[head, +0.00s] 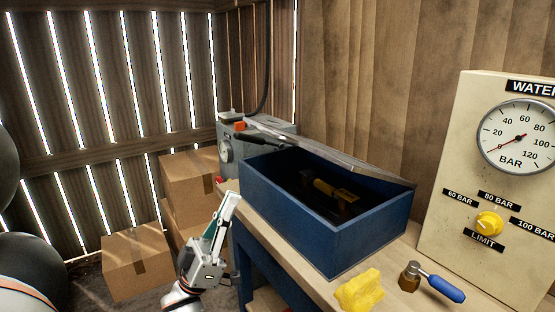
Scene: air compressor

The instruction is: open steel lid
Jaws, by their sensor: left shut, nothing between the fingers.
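The steel lid (335,156) is on the blue box (325,233) on the workbench. It is tilted up along the box's back side, seen nearly edge-on, and the front of the box is uncovered. Inside the dark box lies a yellow and dark item (335,191), partly in shadow. My left gripper (229,203) is shut and empty, pointing up just left of the box's left end. It does not appear to touch the lid. My right gripper is not in view.
A yellow cloth-like lump (358,290) and a blue-handled tool (440,285) lie in front. A water gauge panel (470,150) stands right. Cardboard boxes (137,262) are at left.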

